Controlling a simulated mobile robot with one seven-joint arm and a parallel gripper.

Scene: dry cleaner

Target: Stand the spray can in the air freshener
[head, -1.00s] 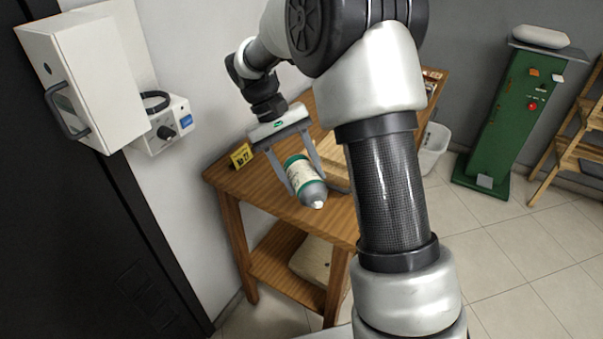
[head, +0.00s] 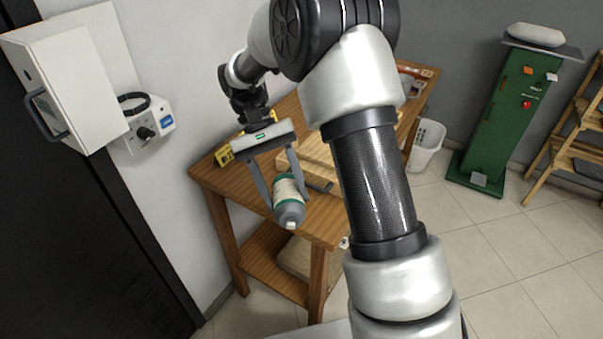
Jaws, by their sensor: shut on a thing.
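The spray can (head: 288,192) has a cream and green body with a grey top and a white nozzle. My gripper (head: 286,197) is shut on it, one finger on each side. The can is tilted, its nozzle end pointing down in the picture towards the camera, in front of the wooden table. What looks like the air freshener (head: 150,134) is a white wall unit at the left, with a black ring (head: 134,103), a dark knob and a blue label. A large white cover (head: 75,80) with a grey handle stands open beside it. The ring looks empty.
The wooden table (head: 210,178) holds a yellow tag (head: 224,156) and wooden boards (head: 318,150); my arm hides part of it. A black door stands at the left. A white basket (head: 427,142), a green cabinet (head: 505,115) and wooden shelves (head: 570,130) stand at the right.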

